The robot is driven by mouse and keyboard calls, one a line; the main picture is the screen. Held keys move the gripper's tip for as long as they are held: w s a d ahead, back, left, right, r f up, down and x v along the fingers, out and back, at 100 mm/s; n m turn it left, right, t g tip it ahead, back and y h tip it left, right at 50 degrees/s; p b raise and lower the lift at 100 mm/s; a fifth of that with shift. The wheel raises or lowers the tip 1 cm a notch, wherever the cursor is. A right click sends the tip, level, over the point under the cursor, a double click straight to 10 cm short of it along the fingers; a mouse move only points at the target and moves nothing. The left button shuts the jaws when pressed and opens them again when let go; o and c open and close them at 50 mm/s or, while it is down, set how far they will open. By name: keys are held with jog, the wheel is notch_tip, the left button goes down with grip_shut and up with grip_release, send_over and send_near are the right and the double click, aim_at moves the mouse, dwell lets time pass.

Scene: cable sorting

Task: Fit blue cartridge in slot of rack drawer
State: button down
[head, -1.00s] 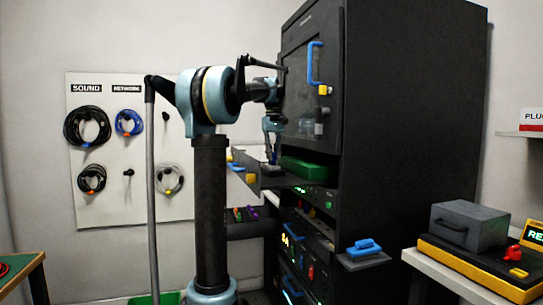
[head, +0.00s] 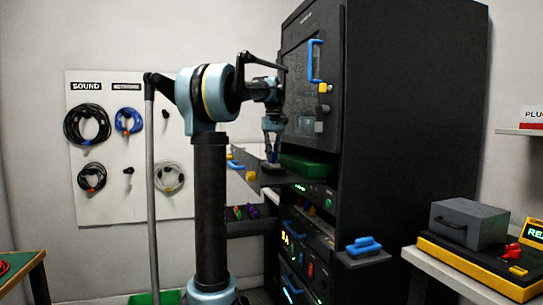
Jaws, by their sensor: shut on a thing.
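The black rack (head: 415,140) stands right of centre. Its open drawer (head: 255,176) sticks out to the left at mid height, with a green block (head: 305,164) at its inner end. My gripper (head: 272,157) is low over the drawer and shut on a small dark blue piece, the blue cartridge (head: 272,157), which is mostly hidden by the fingers. I cannot tell whether the cartridge is inside a slot; the slot itself does not show clearly. Another blue object (head: 364,246) lies on a small shelf at the rack's lower right side.
The rack's upper glass door (head: 305,90) with a blue handle is close beside my wrist. A board (head: 130,200) with coiled cables hangs on the back wall. A side table with a grey box (head: 467,225) stands at right. The room above the drawer's left part is clear.

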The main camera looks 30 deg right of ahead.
jog(key=shift+f, duration=0.3)
dwell(0.5)
jog(key=c, duration=1)
grip_release()
jog(key=shift+r, duration=3.5)
jog(key=shift+w, duration=0.1)
